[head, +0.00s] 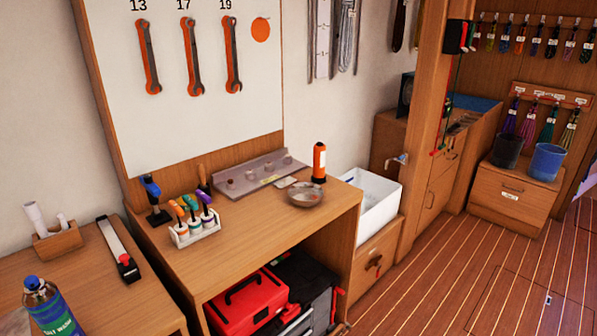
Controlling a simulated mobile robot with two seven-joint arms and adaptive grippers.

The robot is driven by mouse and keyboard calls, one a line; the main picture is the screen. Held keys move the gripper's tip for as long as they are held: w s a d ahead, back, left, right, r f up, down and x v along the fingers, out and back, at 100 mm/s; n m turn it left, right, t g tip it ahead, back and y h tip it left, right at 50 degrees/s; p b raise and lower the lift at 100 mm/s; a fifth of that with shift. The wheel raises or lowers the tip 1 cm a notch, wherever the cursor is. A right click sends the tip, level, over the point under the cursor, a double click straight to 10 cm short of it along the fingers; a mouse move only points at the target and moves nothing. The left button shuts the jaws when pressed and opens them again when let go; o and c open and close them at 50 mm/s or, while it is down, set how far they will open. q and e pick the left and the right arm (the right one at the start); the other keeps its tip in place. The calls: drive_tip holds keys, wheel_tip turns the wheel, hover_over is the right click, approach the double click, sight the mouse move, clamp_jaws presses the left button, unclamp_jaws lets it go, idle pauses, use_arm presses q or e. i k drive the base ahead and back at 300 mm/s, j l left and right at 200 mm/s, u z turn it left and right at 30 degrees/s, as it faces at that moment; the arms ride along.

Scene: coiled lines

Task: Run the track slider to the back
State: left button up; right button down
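A short track (112,240) with a pale top and dark sides lies on the wooden surface at the left. What looks like its slider, a black block (129,270) with a small red mark, sits at the track's near end. The pale part of the track behind it, towards the wall, is clear. Neither of my grippers is in view.
A blue-capped bottle (52,308) stands in front and left of the track. A wooden holder with white rolls (58,243) is to its left. On the higher bench to the right stand a blue-handled tool (153,198) and a white rack of screwdrivers (195,231).

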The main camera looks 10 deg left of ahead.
sight(126, 264)
drive_tip(key=u, duration=1.35)
